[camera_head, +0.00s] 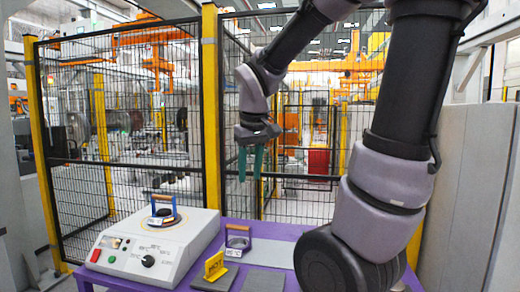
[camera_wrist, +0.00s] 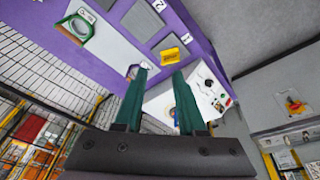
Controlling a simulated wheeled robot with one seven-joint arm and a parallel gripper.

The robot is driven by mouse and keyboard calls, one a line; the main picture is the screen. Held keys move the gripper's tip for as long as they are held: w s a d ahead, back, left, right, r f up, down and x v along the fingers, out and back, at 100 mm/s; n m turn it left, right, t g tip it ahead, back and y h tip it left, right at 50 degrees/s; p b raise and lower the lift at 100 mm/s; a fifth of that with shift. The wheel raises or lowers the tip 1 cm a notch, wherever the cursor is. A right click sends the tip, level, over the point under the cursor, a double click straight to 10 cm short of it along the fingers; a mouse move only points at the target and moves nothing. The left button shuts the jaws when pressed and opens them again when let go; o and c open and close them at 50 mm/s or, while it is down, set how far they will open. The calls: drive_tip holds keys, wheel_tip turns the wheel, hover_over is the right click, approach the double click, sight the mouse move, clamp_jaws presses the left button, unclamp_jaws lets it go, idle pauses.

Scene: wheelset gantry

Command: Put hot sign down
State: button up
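The yellow hot sign (camera_head: 214,265) stands on a dark square plate on the purple table, with its lettered face toward the head camera. It also shows in the wrist view (camera_wrist: 171,55), beyond my fingertips. My gripper (camera_head: 250,162) hangs in the air above the table, fingers pointing down, well apart from the sign. In the wrist view its two teal fingers (camera_wrist: 160,72) are spread with nothing between them. The gripper is open and empty.
A white heater box (camera_head: 150,250) with knobs and a red switch stands left of the sign, carrying a blue-handled ring (camera_head: 162,213). A purple-handled ring piece (camera_head: 238,240) stands behind the sign. A bare grey plate (camera_head: 264,281) lies to its right. Mesh fence (camera_head: 120,110) stands behind.

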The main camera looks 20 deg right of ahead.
drive_tip(key=s+r+m+t+y, duration=0.2)
drive_tip(key=s+r+m+t, duration=0.2)
drive_tip(key=s+r+m, duration=0.1)
drive_tip(key=shift+s+a+r, duration=0.15)
drive_tip(key=shift+s+r, duration=0.7)
drive_tip(key=shift+s, duration=0.2)
